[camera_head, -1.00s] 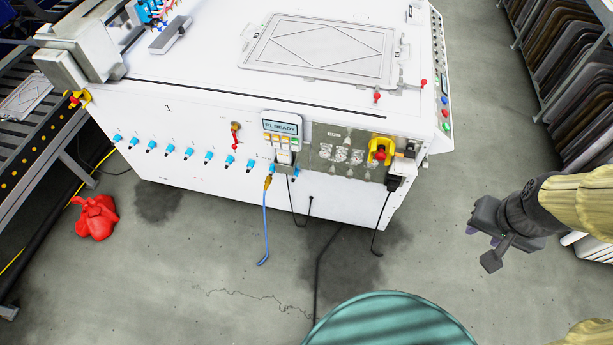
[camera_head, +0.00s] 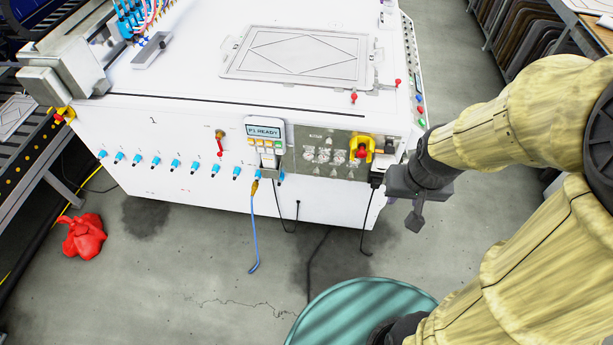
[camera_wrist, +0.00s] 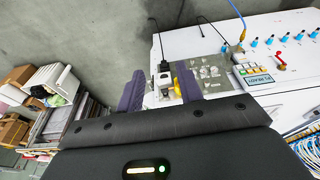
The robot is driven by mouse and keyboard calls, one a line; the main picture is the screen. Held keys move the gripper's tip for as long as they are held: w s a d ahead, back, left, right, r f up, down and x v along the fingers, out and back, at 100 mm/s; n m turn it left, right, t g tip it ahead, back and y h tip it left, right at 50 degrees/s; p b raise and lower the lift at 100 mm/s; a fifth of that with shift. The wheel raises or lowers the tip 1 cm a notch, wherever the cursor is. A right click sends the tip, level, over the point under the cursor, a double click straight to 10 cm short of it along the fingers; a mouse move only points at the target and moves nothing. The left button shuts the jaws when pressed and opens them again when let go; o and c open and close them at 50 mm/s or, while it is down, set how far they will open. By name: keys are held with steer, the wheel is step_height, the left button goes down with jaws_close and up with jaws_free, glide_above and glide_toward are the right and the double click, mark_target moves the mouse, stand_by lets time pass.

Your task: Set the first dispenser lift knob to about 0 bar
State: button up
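A grey metal panel (camera_head: 290,168) on the front of the white machine carries a row of small grey knobs or dials (camera_head: 323,155). Their markings are too small to read, and I cannot tell which one is the first dispenser lift knob or its setting. The panel also shows in the wrist view (camera_wrist: 208,62), partly hidden by my gripper. My gripper (camera_wrist: 158,90) is open, with its two purple fingers apart and nothing held between them. In the head view my gripper (camera_head: 402,190) hangs off the right front corner of the machine, right of the panel.
A yellow and red switch (camera_head: 360,150) sits at the panel's right. A display box reading "P1 READY" (camera_head: 264,131) is at its left, with a red-handled valve (camera_head: 219,142) and several blue fittings (camera_head: 175,164) farther left. Cables hang in front. A teal drum (camera_head: 355,310) stands near me.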

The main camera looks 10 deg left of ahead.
steer(key=shift+o, duration=1.3)
steer(key=shift+w+f, duration=0.1)
steer(key=shift+f, duration=0.05)
steer(key=w+a+f+t+y+b, duration=0.1)
steer(key=w+a+f+t+b, duration=0.2)
steer(key=w+a+f+b, duration=0.35)
steer(key=w+a+f+t+b, duration=0.2)
steer(key=w+a+f+b, duration=0.1)
steer(key=w+f+b, duration=0.65)
steer(key=w+a+f+t+y+b, duration=0.1)
steer(key=w+a+f+t+b, duration=0.3)
steer(key=f, duration=0.7)
steer(key=a+f+m+t+h+b, duration=0.1)
steer(key=a+f+t+b, duration=0.2)
steer(key=f+b, duration=0.6)
steer(key=a+f+m+t+h+b, duration=0.1)
steer(key=a+f+t+b, duration=0.2)
steer(key=f+b, duration=0.6)
step_height(320, 180, down, 3)
steer(key=shift+w+a+r+m+h, duration=0.15)
steer(key=shift+w+a+m+h, duration=0.15)
steer(key=shift+a, duration=0.65)
steer(key=shift+w, duration=0.1)
